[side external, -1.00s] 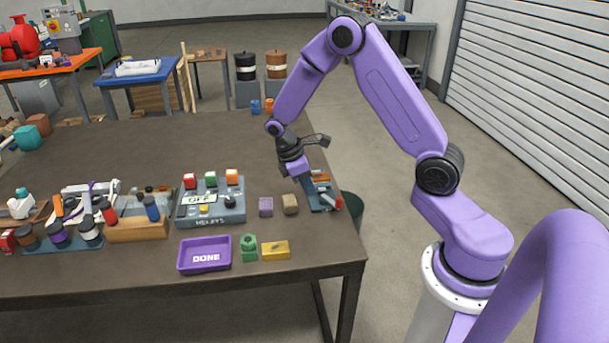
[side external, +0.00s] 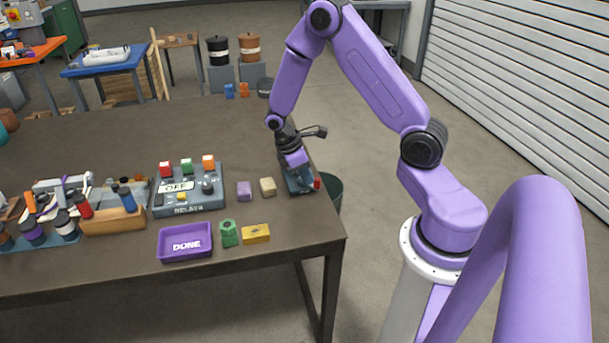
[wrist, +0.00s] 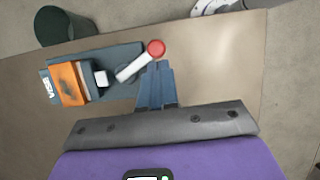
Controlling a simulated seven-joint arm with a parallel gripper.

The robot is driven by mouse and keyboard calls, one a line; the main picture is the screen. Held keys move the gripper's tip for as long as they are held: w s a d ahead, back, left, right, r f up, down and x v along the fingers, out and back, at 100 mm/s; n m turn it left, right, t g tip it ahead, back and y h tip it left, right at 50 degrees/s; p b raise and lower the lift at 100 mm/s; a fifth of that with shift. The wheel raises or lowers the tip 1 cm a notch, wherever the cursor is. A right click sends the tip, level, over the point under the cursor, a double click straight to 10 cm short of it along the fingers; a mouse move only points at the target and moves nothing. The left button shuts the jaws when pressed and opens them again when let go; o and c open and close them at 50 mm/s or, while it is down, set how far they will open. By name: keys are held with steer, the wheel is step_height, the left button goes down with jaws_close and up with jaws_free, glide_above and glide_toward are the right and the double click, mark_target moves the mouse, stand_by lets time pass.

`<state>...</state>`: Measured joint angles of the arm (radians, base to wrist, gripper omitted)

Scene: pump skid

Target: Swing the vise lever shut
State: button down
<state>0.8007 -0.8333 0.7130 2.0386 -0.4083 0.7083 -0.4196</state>
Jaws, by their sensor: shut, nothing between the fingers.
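The vise shows in the wrist view as a blue-grey base plate (wrist: 122,58) marked VISE, with an orange block (wrist: 70,83) and a small white block on it. Its white lever (wrist: 133,66) slants up and right to a red knob (wrist: 155,48). My gripper (wrist: 155,72) is shut and empty, its fingertips just below the knob and beside the lever; I cannot tell whether they touch it. In the side view my gripper (side external: 298,170) is down over the vise (side external: 303,187) and hides much of it; the red knob (side external: 317,184) shows at the right.
The vise is near the table's right edge. Left of it are a tan block (side external: 267,187), a purple block (side external: 244,191) and a relay box (side external: 190,198). In front are a purple DONE tray (side external: 185,253), a green part (side external: 229,233) and a yellow block (side external: 256,233). A dark bin (side external: 332,193) stands beyond the edge.

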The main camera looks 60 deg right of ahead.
steer(key=shift+s+d+n, duration=0.55)
steer(key=shift+n, duration=0.15)
steer(key=w+a, duration=0.2)
steer(key=a, duration=0.1)
steer(key=shift+w, duration=0.3)
steer(key=v, duration=1)
steer(key=s+a+r+n+t+y, duration=0.1)
steer(key=s+a+r, duration=0.2)
steer(key=s+a, duration=0.25)
steer(key=s+a+r+t, duration=0.2)
steer(key=s+a+r, duration=0.15)
steer(key=a, duration=0.25)
steer(key=s+a+r+n+y, duration=0.1)
steer(key=s+a+y, duration=0.1)
steer(key=s, duration=1.4)
steer(key=shift+s+a+r+y, duration=0.2)
steer(key=shift+s+a+y, duration=0.1)
steer(key=shift+s+a, duration=0.15)
